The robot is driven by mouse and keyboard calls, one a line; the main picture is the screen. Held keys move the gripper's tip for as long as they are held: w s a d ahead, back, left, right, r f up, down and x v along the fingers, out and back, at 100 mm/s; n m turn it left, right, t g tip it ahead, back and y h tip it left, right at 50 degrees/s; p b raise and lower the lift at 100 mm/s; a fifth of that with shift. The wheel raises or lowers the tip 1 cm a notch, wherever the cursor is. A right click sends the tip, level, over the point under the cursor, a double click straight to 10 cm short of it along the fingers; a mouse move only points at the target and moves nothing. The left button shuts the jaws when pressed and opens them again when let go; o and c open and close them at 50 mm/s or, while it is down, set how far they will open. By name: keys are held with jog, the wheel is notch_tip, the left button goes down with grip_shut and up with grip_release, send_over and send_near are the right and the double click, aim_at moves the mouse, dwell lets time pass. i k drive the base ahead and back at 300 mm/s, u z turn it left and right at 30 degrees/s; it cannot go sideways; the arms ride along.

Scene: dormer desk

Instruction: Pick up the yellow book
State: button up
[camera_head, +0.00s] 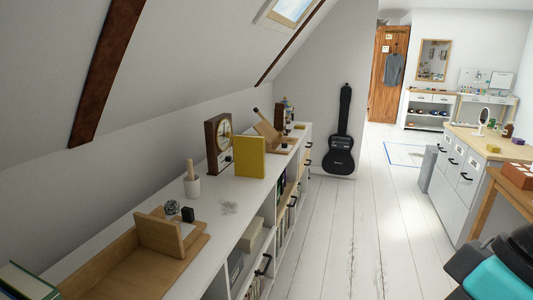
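The yellow book (250,157) stands upright on top of the long low white shelf unit (232,190), near its front edge. A brown wooden clock (219,143) stands just left of it and a wooden slanted stand (268,133) is behind it to the right. The front cover faces me and nothing covers it. My gripper is not in view.
A wooden tray (128,278) with an upright wooden block (160,236) lies on the near shelf top. A white mortar with pestle (192,186) stands between. A dark chair with a teal seat (497,278) is at lower right. The white floor (345,230) is clear beside the shelf.

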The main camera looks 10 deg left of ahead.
aim_at(249, 151)
jog(key=i, duration=2.15)
jog(key=u, duration=1.15)
